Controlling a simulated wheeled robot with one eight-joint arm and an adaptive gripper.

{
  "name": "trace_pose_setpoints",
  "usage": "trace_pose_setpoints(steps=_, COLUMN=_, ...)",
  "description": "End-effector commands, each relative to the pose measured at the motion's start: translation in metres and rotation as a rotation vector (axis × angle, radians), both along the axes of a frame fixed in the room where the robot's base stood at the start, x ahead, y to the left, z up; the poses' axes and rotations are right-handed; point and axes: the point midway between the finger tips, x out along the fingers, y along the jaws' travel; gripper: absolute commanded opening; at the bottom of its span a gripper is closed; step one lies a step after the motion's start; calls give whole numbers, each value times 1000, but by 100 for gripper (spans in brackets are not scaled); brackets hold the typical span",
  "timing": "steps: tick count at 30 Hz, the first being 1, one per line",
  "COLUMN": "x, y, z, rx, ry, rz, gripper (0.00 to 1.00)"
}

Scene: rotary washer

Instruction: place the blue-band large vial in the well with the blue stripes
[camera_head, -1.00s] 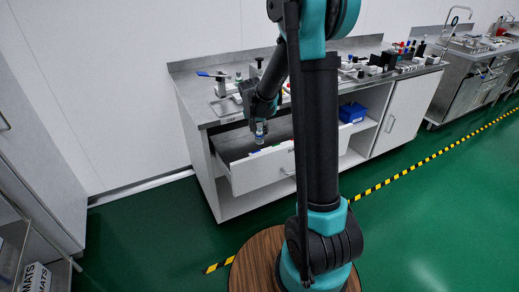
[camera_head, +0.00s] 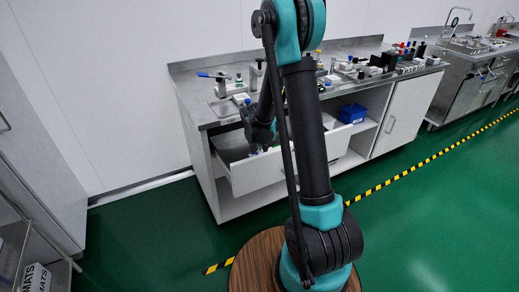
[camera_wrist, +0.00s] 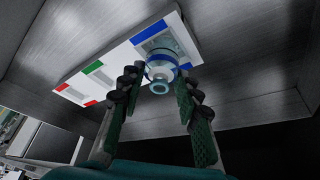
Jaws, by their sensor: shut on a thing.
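My gripper (camera_wrist: 158,84) is shut on the blue-band large vial (camera_wrist: 161,60), a clear vial with a blue ring around it. The vial is between the two blue stripes of the white rack (camera_wrist: 122,57), lined up with that well. How deep it sits in the well I cannot tell. The rack lies on the drawer floor and also has green-striped and red-striped wells. In the head view my gripper (camera_head: 262,142) is down at the open drawer (camera_head: 262,172), and the vial is mostly hidden there.
The metal drawer walls stand close around the rack. The counter (camera_head: 212,116) above holds lab equipment, including a device with a blue-tipped handle (camera_head: 205,75). A blue bin (camera_head: 351,113) sits on the open shelf to the right.

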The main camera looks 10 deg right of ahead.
Motion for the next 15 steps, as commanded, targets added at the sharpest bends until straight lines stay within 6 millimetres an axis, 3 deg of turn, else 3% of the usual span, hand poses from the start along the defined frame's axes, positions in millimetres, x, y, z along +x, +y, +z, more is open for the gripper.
trace_pose_setpoints(steps=4, x=0, y=0, z=-3, rx=0, ry=0, rz=0, gripper=11)
trace_pose_setpoints(steps=5, x=0, y=0, z=-3, rx=0, ry=0, rz=0, gripper=34)
trace_pose_setpoints(steps=9, x=0, y=0, z=-2, rx=0, ry=0, rz=0, gripper=51)
trace_pose_setpoints(steps=15, x=0, y=0, z=-2, rx=0, ry=0, rz=0, gripper=53)
